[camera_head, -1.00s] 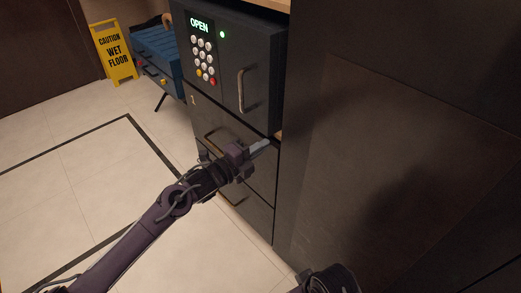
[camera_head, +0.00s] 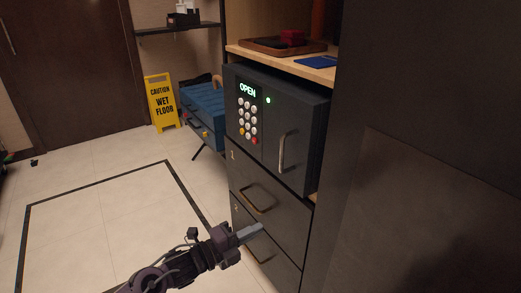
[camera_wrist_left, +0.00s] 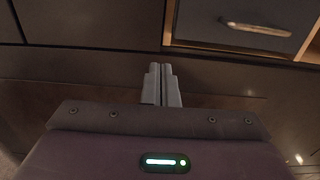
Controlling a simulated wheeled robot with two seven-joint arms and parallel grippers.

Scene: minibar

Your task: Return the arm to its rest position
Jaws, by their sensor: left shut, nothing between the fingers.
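My left gripper (camera_head: 250,232) is at the lower middle of the head view, in front of the dark drawers below the safe. Its fingers are shut and empty. In the left wrist view the two grey fingers (camera_wrist_left: 161,86) lie side by side with nothing between them, pointing at the dark cabinet front. My left arm (camera_head: 175,272) comes in from the bottom of the head view. My right gripper does not show.
The safe (camera_head: 302,118) shows a green OPEN display above its keypad. Drawers (camera_head: 262,195) with handles are below it. A wooden shelf holds a tray (camera_head: 262,46). A yellow wet floor sign (camera_head: 161,103) and a blue case (camera_head: 203,108) stand behind. Tiled floor (camera_head: 100,215) at left is clear.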

